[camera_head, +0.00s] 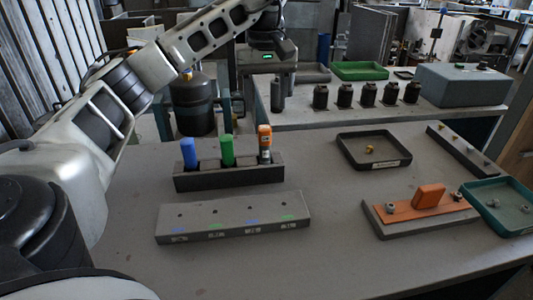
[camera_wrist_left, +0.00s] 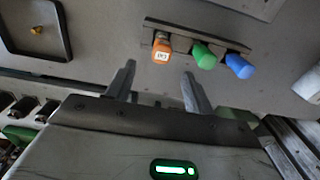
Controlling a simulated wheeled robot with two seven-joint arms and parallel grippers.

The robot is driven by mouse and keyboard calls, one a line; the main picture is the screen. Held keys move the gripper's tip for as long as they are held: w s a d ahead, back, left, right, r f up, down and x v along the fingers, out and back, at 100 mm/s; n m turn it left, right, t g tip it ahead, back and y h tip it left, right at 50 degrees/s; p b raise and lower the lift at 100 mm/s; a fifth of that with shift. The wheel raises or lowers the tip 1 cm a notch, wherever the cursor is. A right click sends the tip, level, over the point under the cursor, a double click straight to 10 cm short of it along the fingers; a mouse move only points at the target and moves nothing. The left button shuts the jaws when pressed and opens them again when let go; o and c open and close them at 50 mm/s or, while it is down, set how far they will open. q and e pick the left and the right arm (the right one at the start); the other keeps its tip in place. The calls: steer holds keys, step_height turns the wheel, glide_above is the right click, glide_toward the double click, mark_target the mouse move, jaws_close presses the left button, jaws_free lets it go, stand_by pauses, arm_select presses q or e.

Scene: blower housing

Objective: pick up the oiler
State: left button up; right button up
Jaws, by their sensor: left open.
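A rack (camera_head: 228,178) on the near table holds three upright items: blue (camera_head: 189,153), green (camera_head: 227,150) and orange (camera_head: 265,140). The orange one has a pale label and a silver lower part. No readable name marks the oiler; the orange item may be it. My left gripper (camera_head: 264,98) is above and behind the rack's right end, open and empty. In the left wrist view, my left gripper's fingers (camera_wrist_left: 158,84) are spread apart, with the orange item (camera_wrist_left: 162,48) ahead, roughly between them and not touching. My right gripper is out of view.
A grey block with marked holes (camera_head: 232,217) lies before the rack. A black tray (camera_head: 374,151) with a small brass part is to the right. An orange plate (camera_head: 415,209) and teal tray (camera_head: 497,207) stand farther right. Several dark bottles (camera_head: 344,96) stand on the back table.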

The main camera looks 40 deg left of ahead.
mark_target(265, 140)
arm_select(q)
step_height(265, 140, down, 5)
steer(key=shift+f, duration=0.2)
steer(key=f+p, duration=0.1)
steer(key=f, duration=0.4)
steer(key=shift+s, duration=0.2)
jaws_close()
